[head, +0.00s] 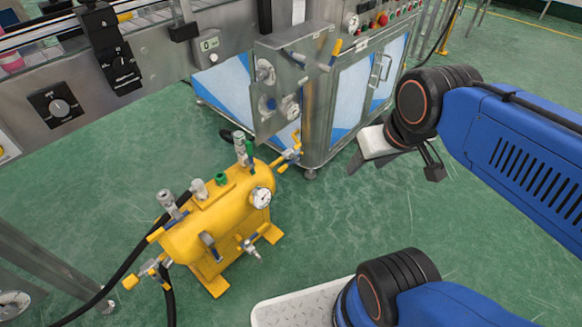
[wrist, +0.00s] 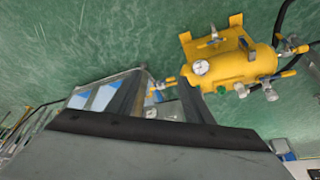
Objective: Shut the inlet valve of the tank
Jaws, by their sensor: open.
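The yellow tank (head: 215,218) stands on the floor left of centre in the head view, and in the wrist view it appears upside down (wrist: 230,70). A valve (head: 288,156) with a yellow handle is on its right end; a similar valve (head: 152,271) with a black hose is on its left end. These also show in the wrist view, one beside the fingers (wrist: 166,83), one at far right (wrist: 288,46). I cannot tell from markings which is the inlet. My gripper (head: 362,162) is open and empty, in the air right of the tank, apart from it.
A steel cabinet (head: 350,100) with blue-and-white panels stands behind the tank, close to its right-end valve. A conveyor frame (head: 160,65) runs along the upper left. Black hoses (head: 118,272) hang at the tank's left. Green floor (head: 350,225) is clear right of the tank.

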